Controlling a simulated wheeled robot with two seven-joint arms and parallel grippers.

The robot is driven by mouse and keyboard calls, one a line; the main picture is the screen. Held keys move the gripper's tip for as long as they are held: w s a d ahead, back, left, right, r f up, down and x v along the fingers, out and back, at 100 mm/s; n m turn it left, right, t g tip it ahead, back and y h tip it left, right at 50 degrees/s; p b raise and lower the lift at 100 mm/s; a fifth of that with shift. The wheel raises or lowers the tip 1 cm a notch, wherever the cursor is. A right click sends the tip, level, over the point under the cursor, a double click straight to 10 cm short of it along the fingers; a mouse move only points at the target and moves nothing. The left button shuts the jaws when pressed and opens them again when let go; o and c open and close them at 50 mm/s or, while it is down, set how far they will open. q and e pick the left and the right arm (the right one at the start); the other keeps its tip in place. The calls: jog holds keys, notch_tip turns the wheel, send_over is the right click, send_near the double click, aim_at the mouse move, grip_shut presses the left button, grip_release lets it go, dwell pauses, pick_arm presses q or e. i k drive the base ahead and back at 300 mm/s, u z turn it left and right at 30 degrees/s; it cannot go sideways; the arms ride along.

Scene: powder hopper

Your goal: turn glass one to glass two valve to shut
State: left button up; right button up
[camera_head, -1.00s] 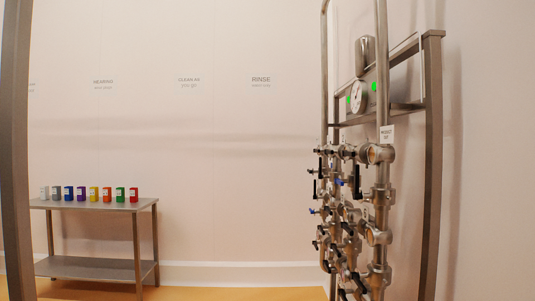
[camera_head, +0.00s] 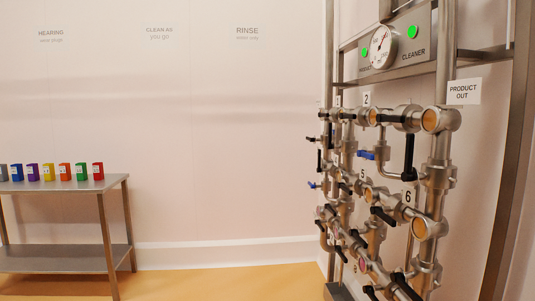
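The steel pipe manifold stands at the right, seen at a slant, with several valves and round sight glasses. A plate numbered 2 (camera_head: 366,99) is above its top row. A plate at its left, near the far end, is too small to read. A large black handle (camera_head: 409,155) hangs down near the front. A blue handle (camera_head: 367,155) points left. Neither of my grippers is in view.
A gauge (camera_head: 382,46) and green lights (camera_head: 412,31) sit above the manifold. A steel frame post (camera_head: 508,150) stands at the right. A steel table (camera_head: 70,185) with several coloured boxes is at the left. The orange floor between is clear.

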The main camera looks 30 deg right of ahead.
aim_at(342, 115)
jog(key=z, duration=0.2)
jog(key=i, duration=2.55)
jog(key=z, duration=1.85)
jog(key=i, duration=1.15)
jog(key=z, duration=1)
